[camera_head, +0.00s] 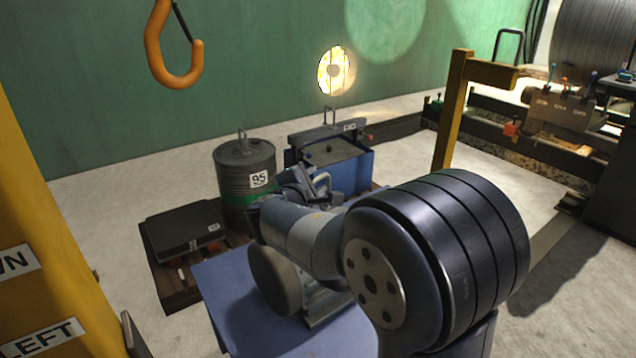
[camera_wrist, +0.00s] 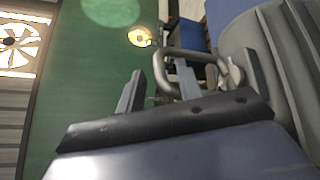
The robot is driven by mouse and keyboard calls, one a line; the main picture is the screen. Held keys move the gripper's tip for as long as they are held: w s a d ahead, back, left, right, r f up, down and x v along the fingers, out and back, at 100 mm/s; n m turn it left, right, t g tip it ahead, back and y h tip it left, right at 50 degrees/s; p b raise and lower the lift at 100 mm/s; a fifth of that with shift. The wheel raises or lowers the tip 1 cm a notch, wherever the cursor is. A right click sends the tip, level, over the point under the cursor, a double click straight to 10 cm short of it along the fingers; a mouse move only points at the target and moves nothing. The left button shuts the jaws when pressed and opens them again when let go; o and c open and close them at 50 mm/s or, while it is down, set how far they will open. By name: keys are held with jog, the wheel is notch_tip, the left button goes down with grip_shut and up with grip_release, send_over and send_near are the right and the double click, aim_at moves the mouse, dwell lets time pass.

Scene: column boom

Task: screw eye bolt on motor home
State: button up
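In the head view the gripper end is partly hidden behind my own arm links. A bent grey metal loop (camera_wrist: 195,57) shows beside and behind the right finger in the wrist view. I cannot tell whether it is touched or what it belongs to. I cannot identify a loose eye bolt or the motor home with certainty.
A flat black case (camera_head: 185,229) lies on a pallet (camera_head: 172,285). An orange hook (camera_head: 178,78) hangs upper left. A yellow post (camera_head: 450,112) and machinery stand right.

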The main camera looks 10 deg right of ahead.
jog(key=shift+x, duration=1.3)
jog(key=shift+c, duration=0.4)
grip_shut()
